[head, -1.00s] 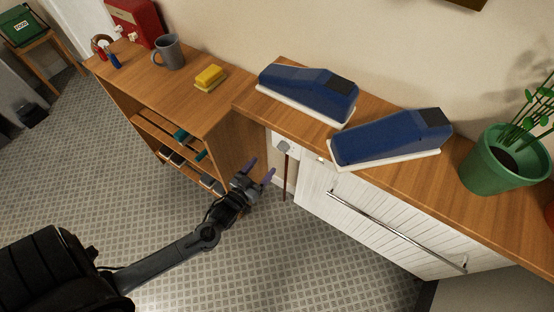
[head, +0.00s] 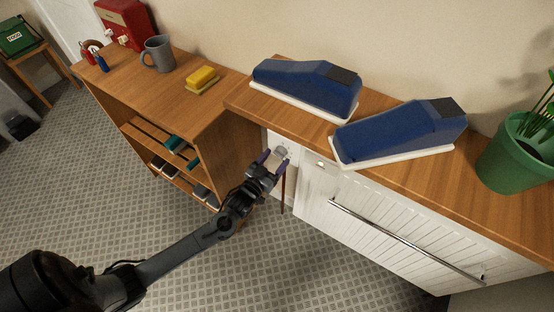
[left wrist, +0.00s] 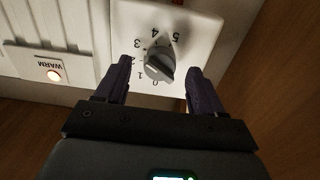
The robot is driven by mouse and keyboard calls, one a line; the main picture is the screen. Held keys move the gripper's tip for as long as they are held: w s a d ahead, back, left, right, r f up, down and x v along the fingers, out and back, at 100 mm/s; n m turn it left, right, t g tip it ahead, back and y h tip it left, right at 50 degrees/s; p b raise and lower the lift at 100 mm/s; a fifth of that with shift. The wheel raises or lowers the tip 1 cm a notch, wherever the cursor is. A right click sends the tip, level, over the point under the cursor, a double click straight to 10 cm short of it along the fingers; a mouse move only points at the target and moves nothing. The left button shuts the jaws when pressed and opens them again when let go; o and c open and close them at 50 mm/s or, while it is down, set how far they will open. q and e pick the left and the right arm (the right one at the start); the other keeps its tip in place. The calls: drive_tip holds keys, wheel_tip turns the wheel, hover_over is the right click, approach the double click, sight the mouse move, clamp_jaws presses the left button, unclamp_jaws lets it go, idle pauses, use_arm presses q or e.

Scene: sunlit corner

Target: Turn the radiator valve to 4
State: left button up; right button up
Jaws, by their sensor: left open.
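The radiator valve is a round grey knob (left wrist: 159,63) on a white plate (left wrist: 190,28) with black numbers from 0 to 5, seen upside down in the left wrist view. Its raised ridge slants, and I cannot tell surely which number it marks. In the head view the knob (head: 281,151) sits at the left end of the white radiator cover (head: 345,215). My left gripper (head: 273,159) is open at the valve. In the left wrist view its dark purple fingers (left wrist: 159,72) stand on either side of the knob, with gaps showing. My right gripper is out of view.
A wooden shelf top (head: 420,170) with two blue-and-white objects overhangs the valve. A wooden shelf unit (head: 215,130) stands close on the left. A panel marked WARM with a lit lamp (left wrist: 54,74) is beside the valve. A green plant pot (head: 515,160) stands at right.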

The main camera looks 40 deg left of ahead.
use_arm(q)
drive_tip(key=shift+w+a, duration=0.1)
drive_tip(key=shift+w, duration=0.7)
drive_tip(key=c, duration=1)
drive_tip(key=shift+r+m+p, duration=0.15)
drive_tip(key=shift+m+p, duration=0.45)
drive_tip(key=shift+c, duration=0.2)
drive_tip(key=shift+r+m+p, duration=0.1)
drive_tip(key=shift+m+p, duration=1)
drive_tip(key=shift+f+m+p, duration=0.2)
drive_tip(key=shift+m+p, duration=1.35)
drive_tip(key=shift+m, duration=0.65)
